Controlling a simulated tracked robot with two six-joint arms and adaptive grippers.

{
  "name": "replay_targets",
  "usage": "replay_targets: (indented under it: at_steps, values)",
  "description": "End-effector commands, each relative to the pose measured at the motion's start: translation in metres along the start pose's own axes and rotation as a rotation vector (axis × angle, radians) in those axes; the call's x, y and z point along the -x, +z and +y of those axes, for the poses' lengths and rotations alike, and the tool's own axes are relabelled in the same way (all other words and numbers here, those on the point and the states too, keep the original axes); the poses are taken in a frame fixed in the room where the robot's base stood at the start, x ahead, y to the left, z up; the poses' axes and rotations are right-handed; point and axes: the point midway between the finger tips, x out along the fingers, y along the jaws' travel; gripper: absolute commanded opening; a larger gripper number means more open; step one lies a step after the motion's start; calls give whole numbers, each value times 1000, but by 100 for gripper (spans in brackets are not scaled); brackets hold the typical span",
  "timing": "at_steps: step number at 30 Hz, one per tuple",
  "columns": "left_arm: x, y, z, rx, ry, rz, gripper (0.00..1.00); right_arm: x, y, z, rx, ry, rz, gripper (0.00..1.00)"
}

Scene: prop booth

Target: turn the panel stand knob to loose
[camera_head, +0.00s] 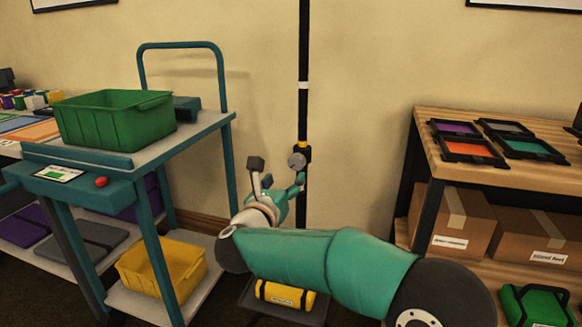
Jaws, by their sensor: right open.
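The panel stand (303,55) is a thin black upright pole with a white band, between the cart and the shelf. Its grey round knob (296,161) sits on a black and yellow collar partway up the pole. My right gripper (279,172) is open at the end of the teal arm. It is just below and beside the knob, with one finger to the left and one to the right. Whether it touches the knob I cannot tell. The lower pole is partly hidden behind my arm. My left gripper is not in view.
A teal cart (213,121) at left carries a green crate (113,118) on top and a yellow crate (163,272) below. A yellow bag (284,295) lies low under my arm. A wooden shelf (437,163) at right holds coloured frames and cardboard boxes (455,222).

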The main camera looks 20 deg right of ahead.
Motion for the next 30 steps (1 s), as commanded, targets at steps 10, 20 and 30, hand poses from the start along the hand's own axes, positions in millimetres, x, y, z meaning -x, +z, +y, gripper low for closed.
replay_targets:
  at_steps: [10, 20, 30]
  values:
    - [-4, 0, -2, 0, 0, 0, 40, -73, -1, 0, 0, -2, 0, 68]
    - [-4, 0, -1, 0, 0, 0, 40, -98, 0, 1, 3, 2, -1, 68]
    - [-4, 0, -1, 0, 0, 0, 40, -98, 0, 1, 3, 2, -1, 56]
